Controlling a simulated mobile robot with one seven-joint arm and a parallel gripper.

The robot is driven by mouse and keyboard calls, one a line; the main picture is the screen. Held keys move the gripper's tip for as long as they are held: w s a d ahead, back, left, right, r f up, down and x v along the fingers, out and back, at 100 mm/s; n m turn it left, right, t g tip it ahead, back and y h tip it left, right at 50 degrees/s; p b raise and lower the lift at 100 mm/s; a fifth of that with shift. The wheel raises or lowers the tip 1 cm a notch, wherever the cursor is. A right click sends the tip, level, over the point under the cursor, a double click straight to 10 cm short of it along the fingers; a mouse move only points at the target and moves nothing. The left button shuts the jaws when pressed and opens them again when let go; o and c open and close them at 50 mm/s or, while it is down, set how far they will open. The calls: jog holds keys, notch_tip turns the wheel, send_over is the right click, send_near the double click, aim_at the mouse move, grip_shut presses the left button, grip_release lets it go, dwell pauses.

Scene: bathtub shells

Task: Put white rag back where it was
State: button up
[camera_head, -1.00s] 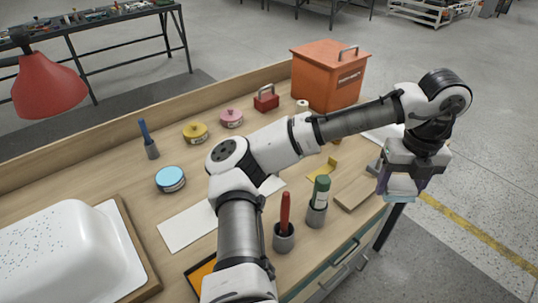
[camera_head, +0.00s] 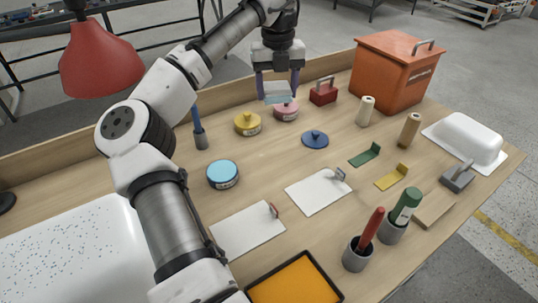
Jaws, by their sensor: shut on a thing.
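My gripper (camera_head: 277,90) is at the back of the workbench, pointing down. Its purple-sided fingers are shut on a small pale, folded-looking thing, the white rag (camera_head: 277,93). The rag looks bluish white and hangs just above or behind the pink tin (camera_head: 286,111); whether it touches the tin or the bench I cannot tell.
A yellow tin (camera_head: 247,124) and a red weight-like block (camera_head: 323,93) flank the gripper. A blue lid (camera_head: 315,139) lies in front. An orange box (camera_head: 394,73) stands at back right. A red lamp (camera_head: 100,62) hangs left. Bare bench shows around the blue lid.

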aim_at(275, 158)
notch_tip(275, 158, down, 20)
jog(key=shift+r+p, duration=0.15)
jog(key=shift+p, duration=0.75)
jog(key=o, duration=1)
notch_tip(275, 158, up, 12)
jog(key=shift+r+b, duration=0.1)
jog(key=shift+b, duration=0.5)
